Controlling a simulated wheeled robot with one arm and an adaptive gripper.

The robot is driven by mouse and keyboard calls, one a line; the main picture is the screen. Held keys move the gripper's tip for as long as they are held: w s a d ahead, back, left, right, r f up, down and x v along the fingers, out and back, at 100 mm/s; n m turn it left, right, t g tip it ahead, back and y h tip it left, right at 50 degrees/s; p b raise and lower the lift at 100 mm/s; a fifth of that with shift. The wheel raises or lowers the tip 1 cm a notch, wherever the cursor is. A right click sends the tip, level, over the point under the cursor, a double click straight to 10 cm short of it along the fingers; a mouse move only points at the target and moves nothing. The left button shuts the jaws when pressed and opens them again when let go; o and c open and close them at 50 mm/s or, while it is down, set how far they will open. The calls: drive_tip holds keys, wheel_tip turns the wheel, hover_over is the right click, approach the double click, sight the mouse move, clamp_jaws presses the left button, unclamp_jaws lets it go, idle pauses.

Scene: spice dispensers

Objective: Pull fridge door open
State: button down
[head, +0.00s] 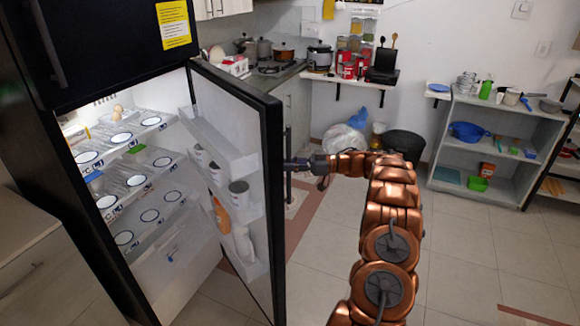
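The black fridge (62,190) stands at the left, and its lower door (274,185) is swung well open toward the right. The inside of the door faces me, with shelves (222,145) holding cups and bottles. The door's dark handle (288,165) is on its far side, partly seen past the door edge. My gripper (300,164) is at this handle, at the right of the door. The fingers are small and partly hidden by the handle and door edge, so I cannot tell whether they are closed around it.
Fridge shelves (128,175) hold several white containers and a few eggs. A yellow note (174,25) is on the closed upper door. A counter with a stove (275,68) is behind. A black bin (404,143) and a grey shelf unit (497,150) stand at the back right. Tiled floor (470,250) at the right is clear.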

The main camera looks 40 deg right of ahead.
drive_tip(key=shift+w+r, duration=0.15)
drive_tip(key=c, duration=1.3)
unclamp_jaws()
drive_tip(key=shift+w, duration=0.1)
drive_tip(key=shift+c, duration=0.2)
drive_tip(key=shift+o, duration=1.2)
drive_tip(key=v, duration=0.7)
drive_tip(key=shift+s+d, duration=0.2)
drive_tip(key=shift+s, duration=0.1)
